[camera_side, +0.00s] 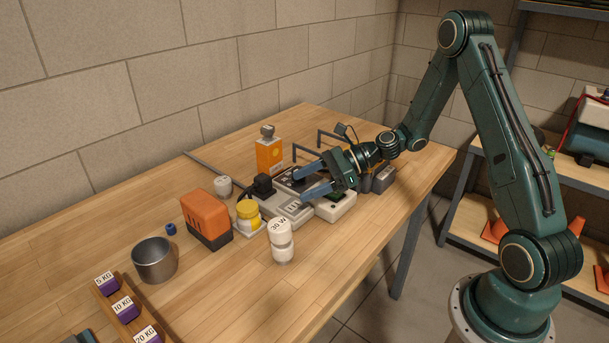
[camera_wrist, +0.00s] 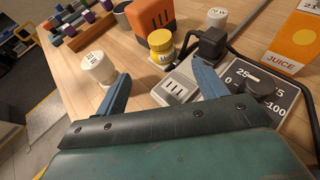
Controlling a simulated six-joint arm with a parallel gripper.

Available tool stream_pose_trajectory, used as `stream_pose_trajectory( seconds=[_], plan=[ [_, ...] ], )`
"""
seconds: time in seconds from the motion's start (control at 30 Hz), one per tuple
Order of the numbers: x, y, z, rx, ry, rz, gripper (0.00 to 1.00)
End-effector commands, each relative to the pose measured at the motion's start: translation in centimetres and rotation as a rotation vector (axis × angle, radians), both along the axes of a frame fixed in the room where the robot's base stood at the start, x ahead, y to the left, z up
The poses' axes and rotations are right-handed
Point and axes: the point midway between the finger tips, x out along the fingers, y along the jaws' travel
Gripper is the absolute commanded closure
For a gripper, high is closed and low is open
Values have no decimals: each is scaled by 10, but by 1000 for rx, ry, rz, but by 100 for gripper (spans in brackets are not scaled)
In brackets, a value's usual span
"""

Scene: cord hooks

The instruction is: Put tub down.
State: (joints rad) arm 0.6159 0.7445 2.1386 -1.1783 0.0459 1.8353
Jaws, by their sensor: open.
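The tub, a small yellow pot with a yellow lid (camera_side: 247,211), stands upright between the orange box and the grey socket block. It seems to rest on a small pale pad. In the wrist view the tub (camera_wrist: 161,44) shows a white label and sits beyond my fingertips. My gripper (camera_side: 303,184) is open and empty, its two blue fingers apart over the grey blocks, to the right of the tub. In the wrist view my gripper (camera_wrist: 163,76) has nothing between its fingers, and the tub is clear of both.
A grey block with a black plug (camera_side: 264,186) lies close to the tub. An orange box (camera_side: 207,218), a white 30 W cylinder (camera_side: 281,242), a metal cup (camera_side: 155,259) and a juice carton (camera_side: 269,153) stand around. Dark hooks (camera_side: 305,142) rise behind.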

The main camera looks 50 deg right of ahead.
Motion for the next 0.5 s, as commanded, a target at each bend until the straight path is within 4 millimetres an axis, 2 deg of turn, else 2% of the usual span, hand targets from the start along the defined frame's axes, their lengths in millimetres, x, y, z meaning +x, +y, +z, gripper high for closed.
stream_pose_trajectory(
  seconds=[0.23,0.5],
  plan=[
    [5,6,-3,-2,-1,2,29],
    [24,32,-16,-3,0,6,29]
  ],
)
